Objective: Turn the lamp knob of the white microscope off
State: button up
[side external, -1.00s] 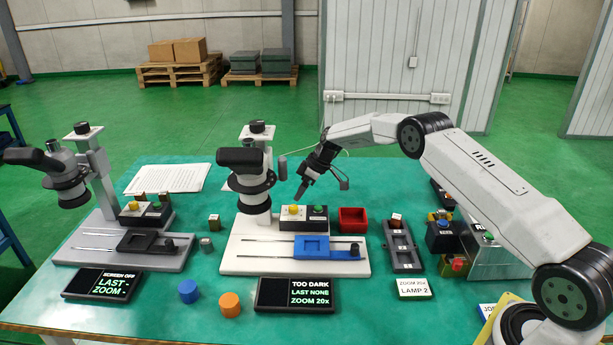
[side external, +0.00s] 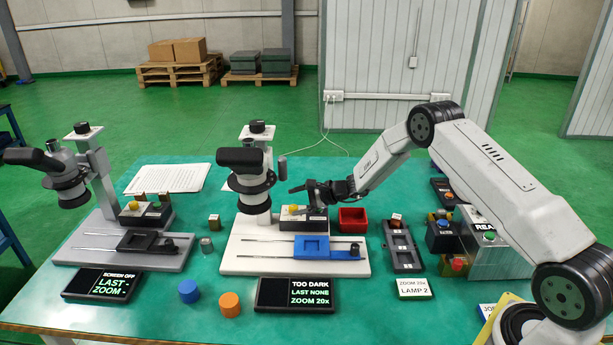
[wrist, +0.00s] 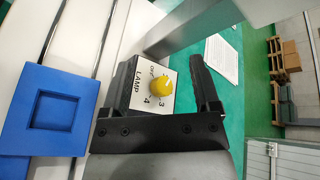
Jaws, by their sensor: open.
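The white microscope (side external: 256,192) stands mid-table on a white base. Its yellow lamp knob (side external: 293,209) is on a dark control box (side external: 303,223) and also shows in the wrist view (wrist: 162,83). The plate there reads LAMP, with Off, 3 and 4 legible; which mark the knob points to is unclear. My gripper (side external: 298,200) is open at the box, one finger partly covering its top. In the wrist view the two fingers (wrist: 164,66) stand either side of the knob, apart from it. The display (side external: 295,295) reads TOO DARK, LAST NONE, ZOOM 20x.
A blue stage holder (side external: 330,254) lies on the base. A red bin (side external: 352,219) is right of the box. A grey microscope (side external: 100,215) stands left. A dark tray (side external: 403,245) and a ZOOM 20x LAMP 2 card (side external: 414,289) are right. Blue (side external: 189,291) and orange (side external: 229,304) cylinders lie in front.

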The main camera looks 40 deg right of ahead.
aim_at(295, 207)
jog(key=d+m+h, duration=0.1)
jog(key=m, duration=0.3)
jog(key=s+d+f+m+t+h, duration=0.1)
jog(key=m, duration=0.2)
jog(key=s+d+f+m+t+h, duration=0.1)
jog(key=m, duration=0.3)
jog(key=shift+s+d+m+h, duration=0.25)
jog(key=shift+m+h, duration=0.05)
jog(key=shift+s+d+f+m+h, duration=0.15)
jog(key=shift+s+d+m+h, duration=0.1)
jog(key=shift+m, duration=0.3)
jog(key=shift+s+d+f+m+h, duration=0.15)
jog(key=shift+d+m+h, duration=0.1)
jog(key=shift+m, duration=0.3)
jog(key=shift+w+a, duration=0.1)
jog(key=shift+w, duration=0.05)
jog(key=shift+x, duration=3.85)
jog(key=shift+r, duration=0.15)
jog(key=shift+c, duration=0.2)
jog(key=shift+t, duration=0.3)
grip_shut()
